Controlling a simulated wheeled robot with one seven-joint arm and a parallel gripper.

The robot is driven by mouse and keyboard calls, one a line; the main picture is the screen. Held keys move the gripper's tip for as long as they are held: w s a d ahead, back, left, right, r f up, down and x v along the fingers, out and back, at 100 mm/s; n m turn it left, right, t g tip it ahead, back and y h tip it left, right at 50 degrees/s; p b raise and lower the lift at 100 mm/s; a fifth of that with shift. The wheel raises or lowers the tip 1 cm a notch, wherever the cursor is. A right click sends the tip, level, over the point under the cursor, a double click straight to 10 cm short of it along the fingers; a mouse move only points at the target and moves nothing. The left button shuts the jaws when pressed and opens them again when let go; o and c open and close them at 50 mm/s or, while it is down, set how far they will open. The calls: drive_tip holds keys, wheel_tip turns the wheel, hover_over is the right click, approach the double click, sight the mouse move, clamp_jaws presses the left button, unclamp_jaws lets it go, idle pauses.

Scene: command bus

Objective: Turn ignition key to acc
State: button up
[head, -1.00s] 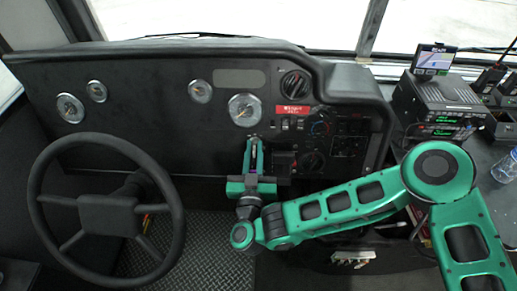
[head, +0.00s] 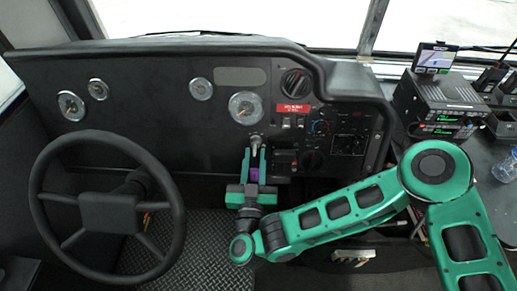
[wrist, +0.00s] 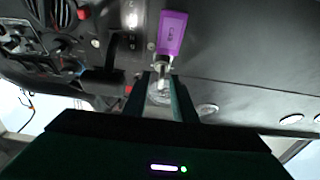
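The ignition key's silver metal part (head: 256,146) shows on the dash below the large gauge in the head view. In the wrist view the metal part (wrist: 161,70) appears near my fingertips, with a purple key tag (wrist: 172,33) joined to it. Some purple also shows between my fingers in the head view. My gripper (head: 254,155) is open, its two green fingers apart with a visible gap, just below and in front of the key. In the wrist view the fingers (wrist: 162,82) lie either side of the metal part; contact cannot be told. The acc marking is not readable.
The steering wheel (head: 108,208) stands to the left of my gripper. Switches and knobs, including a dark round knob (head: 313,160), are close on its right. A radio unit (head: 437,105) stands farther right.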

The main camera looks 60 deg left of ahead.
drive_tip(key=v, duration=0.4)
idle(0.6)
